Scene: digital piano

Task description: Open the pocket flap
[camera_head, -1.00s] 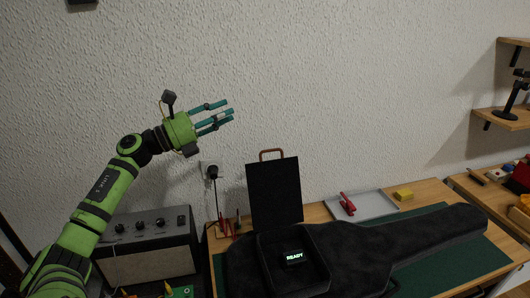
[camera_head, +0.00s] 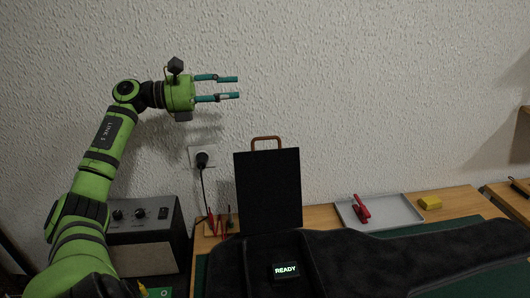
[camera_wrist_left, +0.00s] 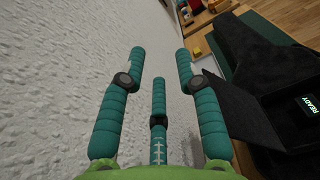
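The pocket flap (camera_head: 267,190) is a flat black panel with a brown handle (camera_head: 267,140) on its top edge. It stands upright at the back of the open pocket (camera_head: 248,262) on the dark gig bag (camera_head: 400,262). A small display reading READY (camera_head: 286,270) sits inside the pocket. My left gripper (camera_head: 238,87) is open and empty, with teal fingers spread, in front of the wall, above and left of the flap and apart from it. In the left wrist view, the open fingers (camera_wrist_left: 160,62) hold nothing, and the bag (camera_wrist_left: 255,55) lies to the right. My right gripper is not in view.
A grey amplifier (camera_head: 146,240) stands left of the bag, beside a wall socket with a plug (camera_head: 202,159). A grey tray (camera_head: 390,210) with a red tool (camera_head: 361,209) and a yellow block (camera_head: 430,203) lie behind the bag. The wall area around the gripper is free.

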